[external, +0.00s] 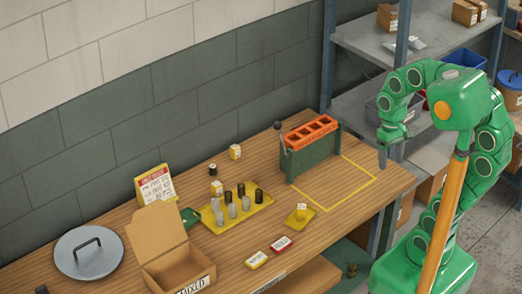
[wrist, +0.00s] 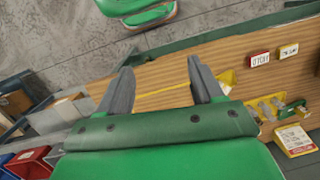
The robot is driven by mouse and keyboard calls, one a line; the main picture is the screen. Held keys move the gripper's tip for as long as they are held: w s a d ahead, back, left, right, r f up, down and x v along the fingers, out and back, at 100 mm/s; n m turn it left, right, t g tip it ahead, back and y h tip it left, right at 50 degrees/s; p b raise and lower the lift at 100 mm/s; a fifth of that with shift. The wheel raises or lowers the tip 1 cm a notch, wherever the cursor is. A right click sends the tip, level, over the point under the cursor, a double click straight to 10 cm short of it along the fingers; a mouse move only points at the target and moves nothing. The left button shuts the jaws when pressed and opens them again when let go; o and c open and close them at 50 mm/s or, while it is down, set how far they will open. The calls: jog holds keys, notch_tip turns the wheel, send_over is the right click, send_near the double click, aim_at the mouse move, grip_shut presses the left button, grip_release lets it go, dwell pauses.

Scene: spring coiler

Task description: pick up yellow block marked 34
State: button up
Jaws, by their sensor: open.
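Small yellow blocks with white labelled faces stand on the wooden bench (external: 330,232) in the external view. One block (external: 235,152) is at the back near the wall. Another block (external: 217,188) is at the back left of the yellow tray. A third block (external: 301,210) sits on a small yellow plate in front of the green coiler. Their numbers are too small to read, so I cannot tell which is 34. My gripper (external: 385,156) is right of the bench, apart from all blocks. In the wrist view my gripper (wrist: 160,65) is open and empty.
The yellow tray (external: 256,205) holds several grey and black cylinders. An open cardboard box (external: 152,245), a grey lid (external: 88,252) and a sign (external: 156,187) are left. Red (external: 281,244) and yellow labels lie in front.

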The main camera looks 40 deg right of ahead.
jog(key=w+a+r+m+y, duration=0.1)
jog(key=w+a+m+y, duration=0.25)
jog(key=w+a, duration=0.65)
jog(key=w+a+r+m+g+y, duration=0.1)
jog(key=w+a+r+m+y, duration=0.3)
jog(key=w, duration=1.2)
jog(key=w+a+f+m+y, duration=0.1)
jog(key=w+a+m, duration=0.45)
jog(key=w, duration=0.75)
jog(key=w+a+f+m+y, duration=0.1)
jog(key=w+a+f+m, duration=0.15)
jog(key=w, duration=0.35)
jog(key=w+a+f+m+y, duration=0.1)
jog(key=w+f+y, duration=0.1)
jog(key=w+f, duration=0.35)
send_near(217, 189)
jog(key=shift+w+x, duration=0.25)
jog(key=shift+x, duration=0.8)
jog(key=shift+w+x, duration=0.25)
jog(key=shift+x, duration=0.8)
jog(key=shift+w+x, duration=0.25)
jog(key=shift+x, duration=0.8)
jog(key=shift+a+f, duration=0.1)
jog(key=c, duration=1.2)
